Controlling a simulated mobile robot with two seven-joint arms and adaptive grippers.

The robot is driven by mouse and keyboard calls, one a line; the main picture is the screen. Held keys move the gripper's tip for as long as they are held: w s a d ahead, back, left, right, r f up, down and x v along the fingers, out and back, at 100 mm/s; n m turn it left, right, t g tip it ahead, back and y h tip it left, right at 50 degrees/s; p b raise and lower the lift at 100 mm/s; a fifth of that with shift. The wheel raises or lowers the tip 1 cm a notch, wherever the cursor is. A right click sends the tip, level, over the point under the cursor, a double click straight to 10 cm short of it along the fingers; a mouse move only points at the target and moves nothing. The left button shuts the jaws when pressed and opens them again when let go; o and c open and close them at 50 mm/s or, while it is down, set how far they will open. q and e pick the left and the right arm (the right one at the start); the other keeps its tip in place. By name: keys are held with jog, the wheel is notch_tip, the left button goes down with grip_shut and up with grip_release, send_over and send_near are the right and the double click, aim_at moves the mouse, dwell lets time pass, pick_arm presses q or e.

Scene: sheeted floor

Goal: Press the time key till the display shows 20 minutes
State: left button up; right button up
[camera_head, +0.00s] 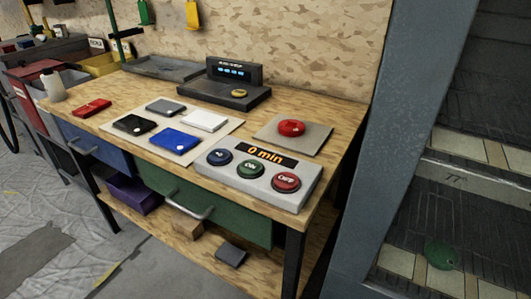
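A light grey control box (256,180) stands at the front right of the wooden workbench. Its dark display (265,153) shows "0 min" in orange. The red key seems to read "OFF"; the labels on the blue and green keys are too small to read surely. Neither of my grippers is in view, and nothing covers the box.
Behind the box, a red mushroom button (291,128) sits on a grey plate. A black device (226,95) with a blue-lit display stands farther back. Flat grey, white, black and blue (174,141) boxes lie on a pale mat. A grey post (400,130) rises right of the bench.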

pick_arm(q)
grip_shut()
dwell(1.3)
